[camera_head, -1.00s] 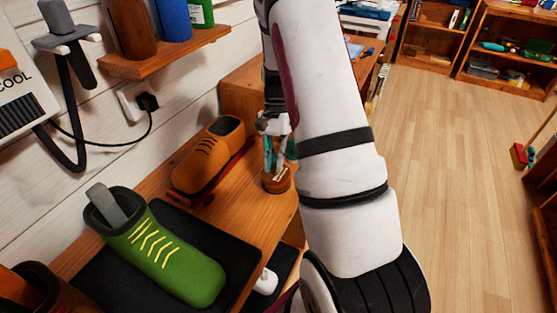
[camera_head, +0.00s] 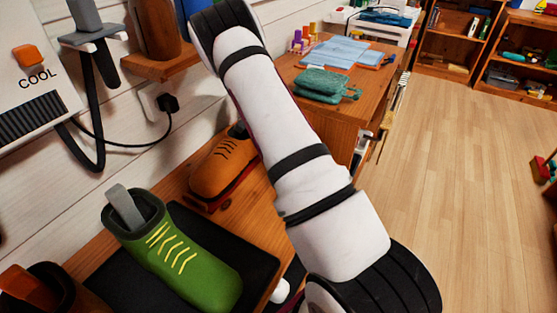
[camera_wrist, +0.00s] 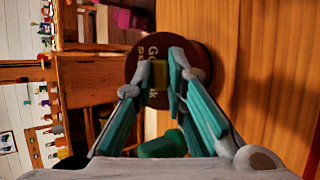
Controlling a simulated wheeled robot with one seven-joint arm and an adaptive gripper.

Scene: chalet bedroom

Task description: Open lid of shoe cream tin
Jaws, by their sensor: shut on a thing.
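A round dark brown disc with pale lettering, seemingly the lid of the shoe cream tin (camera_wrist: 140,62), shows in the wrist view just beyond my fingertips. My gripper (camera_wrist: 161,84) has teal fingers closed on a small yellowish-brown piece at the middle of the disc, seemingly part of the lid. The disc stands out against the wooden surface behind it. I cannot tell whether it rests on the tin's body or is apart from it. In the head view my arm hides the gripper and the tin.
An orange shoe (camera_head: 222,168) and a green shoe (camera_head: 178,262) on a black mat (camera_head: 245,250) stand on the wooden bench. A wooden desk (camera_head: 335,112) with folded cloths (camera_head: 325,85) stands behind. A wall shelf (camera_head: 160,68) is at upper left. The floor at right is mostly clear.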

